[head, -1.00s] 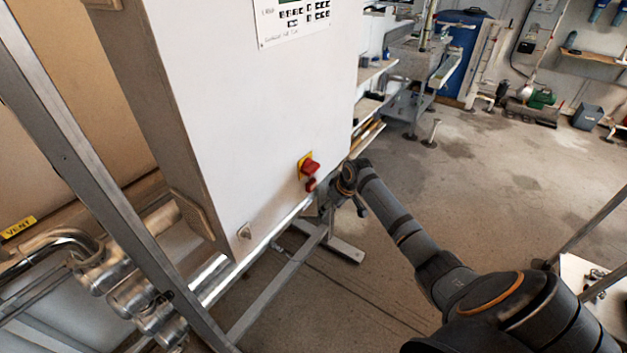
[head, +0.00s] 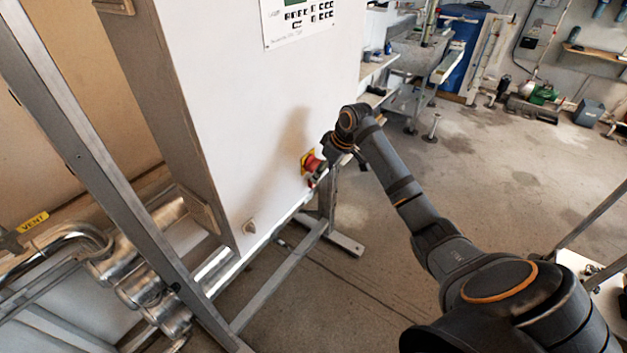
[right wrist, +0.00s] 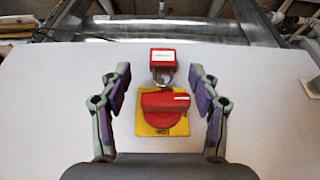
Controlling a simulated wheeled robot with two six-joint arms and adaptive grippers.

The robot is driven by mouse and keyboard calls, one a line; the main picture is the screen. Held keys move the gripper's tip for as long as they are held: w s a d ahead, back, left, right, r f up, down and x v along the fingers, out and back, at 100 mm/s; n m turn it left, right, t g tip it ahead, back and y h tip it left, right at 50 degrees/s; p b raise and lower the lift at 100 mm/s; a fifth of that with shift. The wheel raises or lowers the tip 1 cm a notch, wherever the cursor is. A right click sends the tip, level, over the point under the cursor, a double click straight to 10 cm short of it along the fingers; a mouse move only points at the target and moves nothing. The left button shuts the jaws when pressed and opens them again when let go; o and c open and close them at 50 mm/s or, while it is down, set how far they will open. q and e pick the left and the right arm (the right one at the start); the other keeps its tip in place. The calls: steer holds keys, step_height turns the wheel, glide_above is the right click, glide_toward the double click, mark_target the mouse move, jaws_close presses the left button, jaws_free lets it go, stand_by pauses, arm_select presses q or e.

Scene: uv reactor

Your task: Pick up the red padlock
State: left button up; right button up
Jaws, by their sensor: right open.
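The red padlock (right wrist: 163,58) hangs by its shackle at the red rotary switch (right wrist: 166,103), which has a yellow plate, on the white cabinet. In the right wrist view the padlock lies above the switch. In the head view the switch (head: 311,163) is low on the cabinet front, and the padlock is hard to make out beside my gripper. My right gripper (right wrist: 161,88) is open and empty. Its fingers stand to the left and right of the switch, with the padlock between their lines but a little beyond the tips. My left gripper is not in view.
The white cabinet (head: 235,110) stands on a metal frame (head: 282,270). A slanted metal post (head: 85,155) and steel pipes (head: 135,270) are at the left. The floor (head: 490,190) at the right is largely clear.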

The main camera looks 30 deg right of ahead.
steer(key=p+x, duration=0.1)
steer(key=x, duration=0.4)
steer(key=shift+s+a, duration=0.15)
steer(key=shift+s, duration=0.05)
steer(key=c, duration=1.3)
steer(key=shift+r, duration=0.1)
